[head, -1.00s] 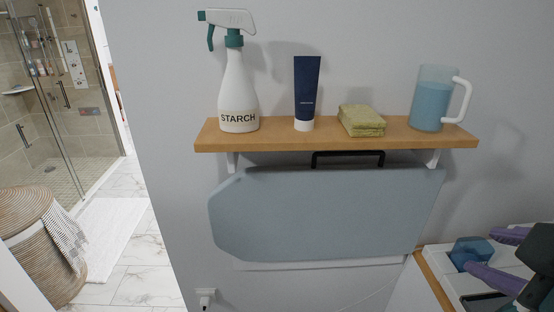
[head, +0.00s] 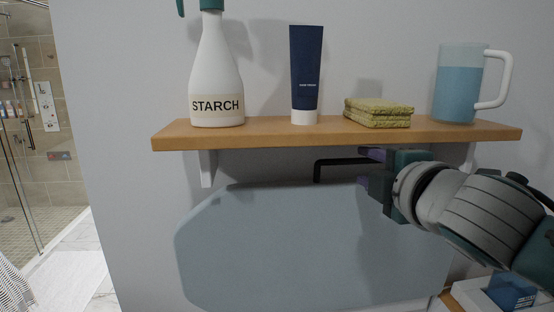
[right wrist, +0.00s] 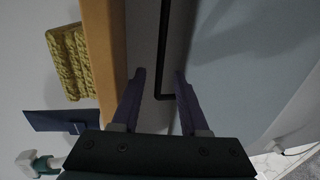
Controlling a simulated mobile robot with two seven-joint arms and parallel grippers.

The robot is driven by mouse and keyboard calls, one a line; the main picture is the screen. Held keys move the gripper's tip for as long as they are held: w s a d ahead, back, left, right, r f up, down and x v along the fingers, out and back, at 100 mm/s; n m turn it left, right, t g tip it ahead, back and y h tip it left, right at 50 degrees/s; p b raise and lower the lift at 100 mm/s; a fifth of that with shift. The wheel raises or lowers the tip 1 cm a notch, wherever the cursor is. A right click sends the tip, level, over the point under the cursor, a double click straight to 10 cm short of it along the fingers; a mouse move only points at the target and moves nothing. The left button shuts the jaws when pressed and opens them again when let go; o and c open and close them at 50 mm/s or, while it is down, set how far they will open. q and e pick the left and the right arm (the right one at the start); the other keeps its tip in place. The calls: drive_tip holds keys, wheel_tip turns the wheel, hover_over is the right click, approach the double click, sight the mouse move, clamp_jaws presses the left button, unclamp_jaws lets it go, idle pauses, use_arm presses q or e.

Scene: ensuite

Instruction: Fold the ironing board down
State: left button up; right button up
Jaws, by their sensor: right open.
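The grey-blue ironing board (head: 290,240) hangs upright and flat against the wall under a wooden shelf. A black bar handle (head: 335,162) shows above its top edge; its right part is hidden behind my right gripper in the head view. My right gripper (head: 366,169) is open at the handle's right part, just below the shelf. In the right wrist view, the black handle (right wrist: 164,45) runs between the two purple fingers (right wrist: 160,74), with its bent end near the fingertips. I cannot tell whether the fingers touch it. My left gripper is not in view.
The wooden shelf (head: 330,133) is close above my right gripper. On it stand a starch spray bottle (head: 217,80), a dark blue tube (head: 306,75), yellow-green sponges (head: 378,113) and a blue pitcher (head: 457,90). A blue object (head: 512,290) lies at lower right.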

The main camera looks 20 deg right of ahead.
sight(354, 162)
drive_tip(key=shift+x, duration=2)
clamp_jaws()
drive_tip(key=shift+f, duration=0.1)
